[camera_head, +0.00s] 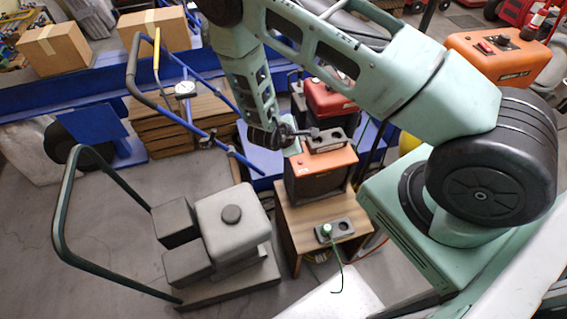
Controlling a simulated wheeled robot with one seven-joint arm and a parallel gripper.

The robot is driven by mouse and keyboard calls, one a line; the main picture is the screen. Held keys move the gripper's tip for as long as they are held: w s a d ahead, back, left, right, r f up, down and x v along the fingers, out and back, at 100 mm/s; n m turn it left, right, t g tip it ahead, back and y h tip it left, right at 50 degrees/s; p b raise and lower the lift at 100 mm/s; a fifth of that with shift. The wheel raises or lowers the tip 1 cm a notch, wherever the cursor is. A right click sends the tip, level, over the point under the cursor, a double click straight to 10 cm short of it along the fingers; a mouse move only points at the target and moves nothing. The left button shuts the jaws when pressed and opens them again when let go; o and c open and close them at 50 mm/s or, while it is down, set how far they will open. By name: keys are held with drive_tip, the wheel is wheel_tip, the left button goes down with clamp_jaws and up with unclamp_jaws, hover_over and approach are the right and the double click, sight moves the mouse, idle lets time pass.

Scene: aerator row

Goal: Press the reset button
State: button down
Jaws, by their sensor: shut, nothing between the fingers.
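My gripper (312,132) is shut and empty in the middle of the head view. Its dark fingertips are over the left part of a small dark panel (328,141) on top of an orange and black machine (321,167). I cannot tell whether the tips touch the panel. No reset button can be made out with certainty; the gripper may hide part of the panel. The machine stands on a wooden cabinet (298,222).
A red can (329,99) stands behind the machine. Another orange machine (497,57) is at upper right.

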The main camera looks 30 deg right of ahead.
drive_tip(key=shift+f, duration=0.1)
idle(0.3)
drive_tip(key=b, duration=0.8)
hover_over(300, 162)
drive_tip(key=f, duration=0.6)
drive_tip(key=shift+a+f, duration=0.2)
drive_tip(key=shift+a, duration=0.15)
drive_tip(key=shift+f, duration=1.15)
drive_tip(key=shift+f, duration=0.15)
drive_tip(key=shift+f, duration=0.25)
drive_tip(key=shift+f+b, duration=0.3)
drive_tip(key=shift+f, duration=0.15)
idle(0.6)
idle(0.3)
drive_tip(key=shift+r+p, duration=0.9)
drive_tip(key=shift+p, duration=0.1)
